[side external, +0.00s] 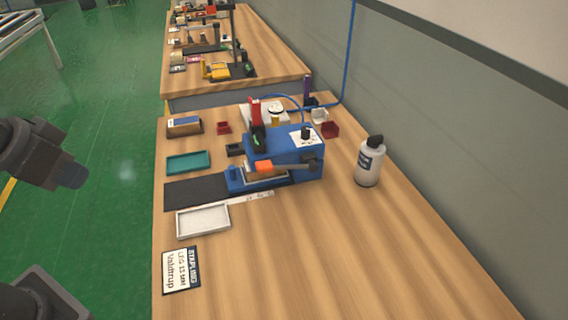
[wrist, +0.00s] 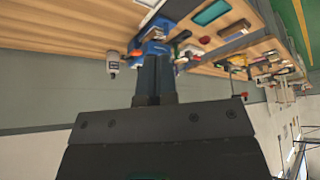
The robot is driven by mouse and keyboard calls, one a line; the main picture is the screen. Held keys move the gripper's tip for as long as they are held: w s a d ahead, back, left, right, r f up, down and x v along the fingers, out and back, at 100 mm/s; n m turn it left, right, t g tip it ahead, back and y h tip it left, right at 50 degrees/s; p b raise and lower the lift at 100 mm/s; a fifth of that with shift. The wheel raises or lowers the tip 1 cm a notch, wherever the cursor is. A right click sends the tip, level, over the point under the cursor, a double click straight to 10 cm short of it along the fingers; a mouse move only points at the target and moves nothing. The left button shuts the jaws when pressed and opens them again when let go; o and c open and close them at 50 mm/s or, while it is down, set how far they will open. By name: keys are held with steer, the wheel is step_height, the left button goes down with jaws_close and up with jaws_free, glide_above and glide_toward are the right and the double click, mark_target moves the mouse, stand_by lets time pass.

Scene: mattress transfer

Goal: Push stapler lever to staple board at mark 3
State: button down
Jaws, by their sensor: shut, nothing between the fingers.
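The blue stapler machine (side external: 290,145) stands on the wooden bench in the side view. A grey lever (side external: 290,167) with a dark end sticks out along its front, near an orange block (side external: 264,167). A pale strip with small marks (side external: 245,198) lies at its foot; the numbers are too small to read. I cannot clearly tell the board apart from the stapler's bed. My gripper (wrist: 159,60) shows in the wrist view, its dark fingers together and empty. Beyond them, the blue stapler (wrist: 155,29) appears upside down and partly hidden. The gripper is well away from the stapler.
A dark mat (side external: 190,193), a teal tray (side external: 188,162), a white tray (side external: 203,221) and a label card (side external: 181,270) lie along the bench's left side. A white bottle (side external: 369,165) stands right of the stapler, near the wall. The front of the bench is clear.

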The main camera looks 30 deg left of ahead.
steer(key=w+d+r+m, duration=0.2)
steer(key=w+r, duration=0.2)
steer(key=w, duration=0.4)
steer(key=m+g+h, duration=0.2)
steer(key=m+g, duration=0.2)
steer(key=m, duration=0.3)
glide_above(267, 164)
steer(key=s+a, duration=0.2)
steer(key=x, duration=0.3)
steer(key=a+x, duration=0.1)
steer(key=x, duration=0.1)
steer(key=shift+s+f, duration=0.3)
steer(key=shift+f, duration=0.1)
steer(key=shift+f, duration=0.1)
steer(key=x, duration=1.2)
steer(key=shift+s+a+f, duration=0.1)
steer(key=shift+a+f, duration=0.05)
steer(key=shift+a, duration=0.1)
steer(key=shift+f, duration=0.75)
